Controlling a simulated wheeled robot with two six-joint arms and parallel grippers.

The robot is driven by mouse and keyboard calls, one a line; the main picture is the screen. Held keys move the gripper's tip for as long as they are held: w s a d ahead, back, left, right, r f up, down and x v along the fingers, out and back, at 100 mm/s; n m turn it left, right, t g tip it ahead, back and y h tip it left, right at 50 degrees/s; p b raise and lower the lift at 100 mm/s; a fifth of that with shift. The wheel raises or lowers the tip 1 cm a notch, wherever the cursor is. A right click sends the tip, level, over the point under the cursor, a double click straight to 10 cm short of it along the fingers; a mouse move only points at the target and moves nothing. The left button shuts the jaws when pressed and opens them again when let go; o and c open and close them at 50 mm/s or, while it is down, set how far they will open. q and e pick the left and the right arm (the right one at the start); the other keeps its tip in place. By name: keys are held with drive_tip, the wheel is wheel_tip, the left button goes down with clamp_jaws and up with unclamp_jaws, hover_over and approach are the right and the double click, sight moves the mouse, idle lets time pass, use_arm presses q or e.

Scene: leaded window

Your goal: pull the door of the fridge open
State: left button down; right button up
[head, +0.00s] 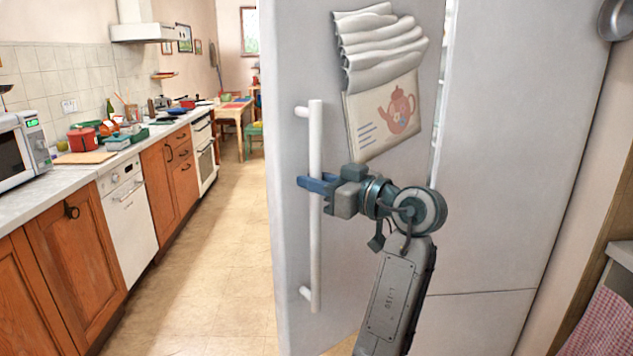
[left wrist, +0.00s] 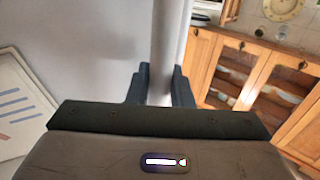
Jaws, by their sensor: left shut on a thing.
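The white fridge door (head: 300,40) stands partly open in the head view, its handle side swung out. A narrow gap with a pale edge (head: 440,120) shows at its right. A long vertical white bar handle (head: 316,250) is fixed to the door by two short mounts. My left gripper (head: 318,185) is shut on the handle at about mid-height, with blue fingers around the bar. The left wrist view shows the handle (left wrist: 167,40) running between the two dark fingers (left wrist: 160,85). My right gripper is not in view.
A paper with a teapot picture (head: 385,115) hangs on the door. Left are a counter with a microwave (head: 22,150), a red pot (head: 82,139) and wooden cabinets (head: 75,250). The tiled floor (head: 215,260) between counter and door is clear. A checked cloth (head: 605,320) is lower right.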

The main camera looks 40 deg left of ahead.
use_arm(q)
drive_tip(key=c, duration=1.3)
unclamp_jaws()
drive_tip(key=shift+c, duration=0.2)
